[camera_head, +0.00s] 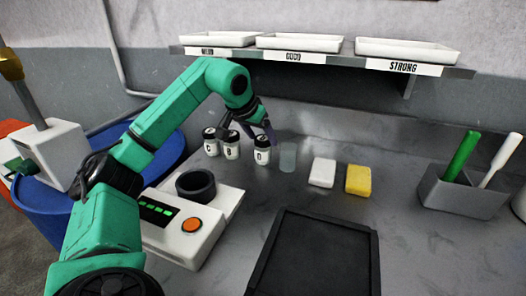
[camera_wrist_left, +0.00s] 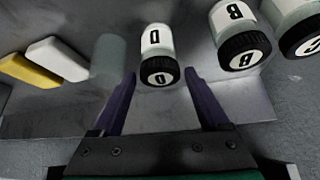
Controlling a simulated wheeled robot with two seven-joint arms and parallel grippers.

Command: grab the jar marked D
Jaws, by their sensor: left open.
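The jar marked D (camera_head: 262,152) stands upright on the grey bench, white with a black lid. In the left wrist view the jar marked D (camera_wrist_left: 157,55) is upside down in the picture, with its lid toward my gripper and lying between the lines of the two purple fingers. My left gripper (camera_head: 260,132) is open and empty, at the jar's lid height or just behind it in the head view. In the left wrist view the open left gripper (camera_wrist_left: 162,82) has a finger on each side of the lid, apart from it. My right gripper is not in view.
Jar B (camera_head: 231,148) and another jar (camera_head: 211,145) stand left of D. A translucent cup (camera_head: 288,158) stands close on its right, then a white block (camera_head: 322,172) and a yellow sponge (camera_head: 358,180). A shelf (camera_head: 320,60) with trays hangs above. A black tray (camera_head: 315,260) lies in front.

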